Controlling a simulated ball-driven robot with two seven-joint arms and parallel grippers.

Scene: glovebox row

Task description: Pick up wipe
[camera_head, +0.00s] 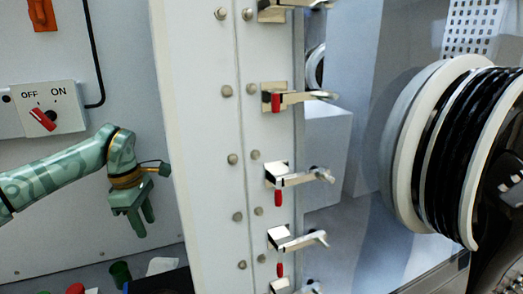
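A small pale, flat-looking piece (161,266), which may be the wipe, lies low in the head view behind a black box. Its lower part is hidden by the box, and I cannot tell its material. My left gripper (142,226) hangs from the green arm above and a little left of it, fingers pointing down. The fingers are apart with nothing between them, and they are clear of the pale piece. My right gripper cannot be made out.
A white panel edge with several latches (290,178) stands right of my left gripper. The black box (160,283), a green cup (120,272) and a red cap (76,289) are below. An OFF/ON switch (45,118) is on the wall. A black-ribbed round port (455,150) is at right.

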